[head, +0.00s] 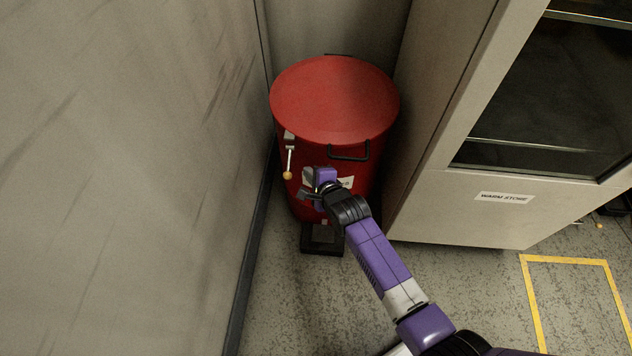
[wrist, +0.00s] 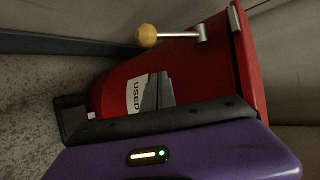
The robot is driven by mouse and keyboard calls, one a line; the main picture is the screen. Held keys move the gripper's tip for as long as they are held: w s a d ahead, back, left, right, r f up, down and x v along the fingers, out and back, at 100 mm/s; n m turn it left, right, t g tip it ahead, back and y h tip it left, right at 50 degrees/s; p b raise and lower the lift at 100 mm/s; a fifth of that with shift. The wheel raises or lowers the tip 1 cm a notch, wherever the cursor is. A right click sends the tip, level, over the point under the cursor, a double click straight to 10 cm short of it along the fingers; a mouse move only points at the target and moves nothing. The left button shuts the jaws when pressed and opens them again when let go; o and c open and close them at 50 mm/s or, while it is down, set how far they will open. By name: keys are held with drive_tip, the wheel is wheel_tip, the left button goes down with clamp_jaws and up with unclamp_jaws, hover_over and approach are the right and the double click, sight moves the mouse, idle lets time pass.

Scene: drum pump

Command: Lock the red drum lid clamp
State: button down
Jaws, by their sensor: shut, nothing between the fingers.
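The red drum (head: 360,175) stands in the corner with its flat red lid (head: 335,98) on top. The lid clamp (head: 289,155) is on the drum's front left near the rim. Its silver lever hangs down and ends in a yellow-tan ball knob (head: 287,175). In the wrist view the ball knob (wrist: 147,35) and silver lever (wrist: 180,35) show above my gripper, clear of it. My gripper (head: 308,194) is in front of the drum, below and right of the knob. It is shut and empty. The wrist view shows its dark fingers (wrist: 158,92) before the drum's label.
A black handle (head: 349,152) sits on the drum's front. A wall (head: 130,170) is close on the left, and a cabinet marked WARM STORE (head: 470,215) stands on the right. A dark block (head: 322,240) is at the drum's foot. Floor is clear in front.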

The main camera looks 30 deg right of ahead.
sight(289, 164)
drive_tip(key=shift+a+r, duration=0.25)
drive_tip(key=shift+a, duration=0.35)
drive_tip(key=shift+a+r, duration=0.25)
drive_tip(key=shift+a, duration=0.35)
drive_tip(key=shift+a+r, duration=0.25)
drive_tip(key=shift+a, duration=0.35)
drive_tip(key=shift+r+p, duration=0.15)
drive_tip(key=shift+p, duration=0.25)
drive_tip(key=shift+s+r+g+p, duration=0.15)
drive_tip(key=shift+g+p, duration=0.15)
drive_tip(key=shift+p, duration=0.3)
